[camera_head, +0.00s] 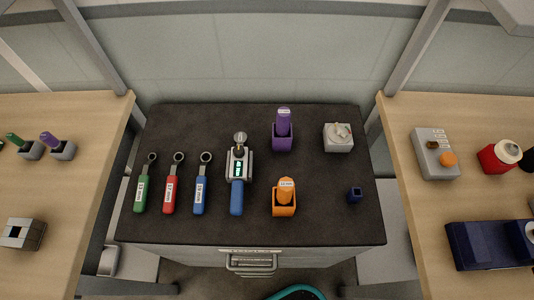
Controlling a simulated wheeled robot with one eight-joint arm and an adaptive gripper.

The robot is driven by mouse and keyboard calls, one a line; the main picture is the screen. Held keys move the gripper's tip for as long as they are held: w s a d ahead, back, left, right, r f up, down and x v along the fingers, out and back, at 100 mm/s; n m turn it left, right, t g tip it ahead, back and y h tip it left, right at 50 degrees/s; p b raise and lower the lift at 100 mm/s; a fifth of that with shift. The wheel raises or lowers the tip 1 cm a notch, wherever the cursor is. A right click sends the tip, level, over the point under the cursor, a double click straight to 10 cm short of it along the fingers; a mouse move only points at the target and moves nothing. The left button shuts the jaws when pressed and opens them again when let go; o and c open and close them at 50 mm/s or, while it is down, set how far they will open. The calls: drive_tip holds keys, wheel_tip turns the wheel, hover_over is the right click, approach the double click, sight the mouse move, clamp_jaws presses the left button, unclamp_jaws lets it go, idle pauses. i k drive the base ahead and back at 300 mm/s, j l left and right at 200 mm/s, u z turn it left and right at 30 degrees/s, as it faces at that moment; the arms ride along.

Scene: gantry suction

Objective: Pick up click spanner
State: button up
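A blue-handled tool with a grey body and a small lit display (237,182) lies in a grey holder on the dark cabinet top (330,225). Its round head points away from me. It looks like the click spanner, but I cannot read a name on it. To its left lie three ring spanners with green (140,196), red (170,194) and blue (200,195) handles, each with a white label. They are apart from each other. My gripper is not in view.
Right of the tool stand a purple holder (282,142), an orange holder (284,209), a grey block (338,138) and a small blue part (355,195). Wooden benches with items flank the cabinet, left (75,190) and right (420,225). The front strip of the top is clear.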

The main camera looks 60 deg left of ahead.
sight(239, 168)
drive_tip(key=u, duration=2.75)
drive_tip(key=i+j, duration=0.1)
drive_tip(key=j, duration=0.8)
drive_tip(key=i+j, duration=0.15)
drive_tip(key=j, duration=0.3)
drive_tip(key=j+z, duration=0.1)
drive_tip(key=z, duration=0.8)
drive_tip(key=j+z, duration=0.15)
drive_tip(key=z, duration=0.7)
drive_tip(key=k+j, duration=0.05)
